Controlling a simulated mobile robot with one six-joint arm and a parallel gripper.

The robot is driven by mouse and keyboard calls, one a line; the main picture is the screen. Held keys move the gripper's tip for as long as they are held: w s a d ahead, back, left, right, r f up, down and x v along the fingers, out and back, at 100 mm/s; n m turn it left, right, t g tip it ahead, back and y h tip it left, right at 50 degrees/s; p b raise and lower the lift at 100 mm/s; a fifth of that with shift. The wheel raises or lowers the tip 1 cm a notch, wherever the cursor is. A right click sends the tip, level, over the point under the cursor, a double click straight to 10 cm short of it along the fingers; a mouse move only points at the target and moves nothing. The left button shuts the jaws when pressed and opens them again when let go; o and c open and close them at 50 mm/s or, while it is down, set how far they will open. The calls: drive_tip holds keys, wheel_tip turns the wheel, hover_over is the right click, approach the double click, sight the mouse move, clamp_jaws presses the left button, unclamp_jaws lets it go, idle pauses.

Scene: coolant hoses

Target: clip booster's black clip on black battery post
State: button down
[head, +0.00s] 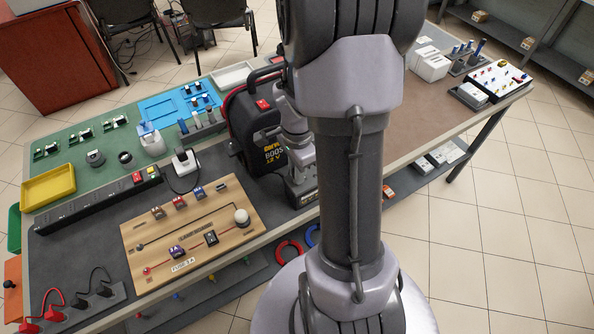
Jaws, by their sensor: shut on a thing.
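The booster (272,148) is a black case with a red patch, a carry handle and yellow lettering reading 12 V. It stands upright on the bench at the middle, partly covered by my arm. Grey wrist parts of my arm come down in front of its right side. The end of my gripper is at about the foot of the booster, but its fingertips and anything between them are hidden. I cannot make out the black clip or the black battery post.
A wooden fuse board (190,228) lies at the bench's front. White boxes (428,64) and a panel of coloured parts (497,78) stand at the far right. The brown bench top (440,105) has bare room.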

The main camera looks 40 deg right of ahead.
drive_tip(key=shift+f, duration=0.15)
drive_tip(key=c, duration=1)
unclamp_jaws()
wheel_tip(320, 180, up, 9)
drive_tip(key=p, duration=0.7)
drive_tip(key=shift+r, duration=0.2)
drive_tip(key=shift+f, duration=0.2)
